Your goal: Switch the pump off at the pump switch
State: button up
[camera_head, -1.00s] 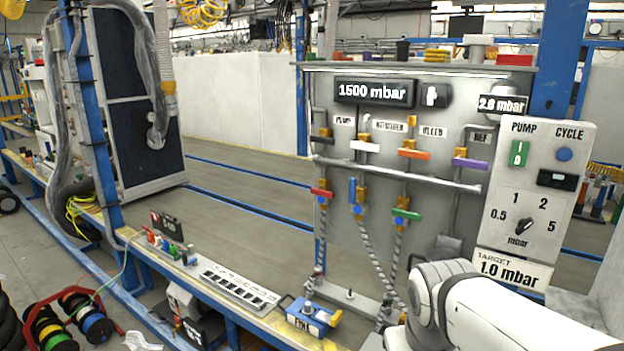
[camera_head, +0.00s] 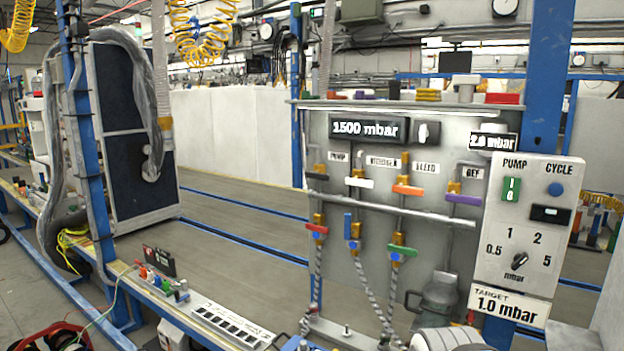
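The pump switch (camera_head: 511,189) is a green rocker under the word PUMP, at the top left of the grey control box (camera_head: 490,240) on the right of the panel. Its face carries a white line and a round mark; I cannot tell its setting from this. The blue CYCLE button (camera_head: 555,189) is to its right, with a black module below that. The main display (camera_head: 368,130) reads 1500 mbar. Part of my arm shows at the bottom right, below the box. My gripper is not in view.
Left of the box, the panel (camera_head: 440,150) carries valves with coloured handles, and braided hoses hang below. A dial (camera_head: 519,261) and a label (camera_head: 508,305) reading TARGET 1.0 mbar are lower on the box. A blue post (camera_head: 543,80) stands behind it. A power strip (camera_head: 232,325) lies at the bottom.

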aim_at(512, 185)
jog(key=u, duration=0.05)
jog(key=k, duration=0.65)
jog(key=z, duration=0.65)
jog(key=i, duration=1.1)
jog(key=z, duration=0.15)
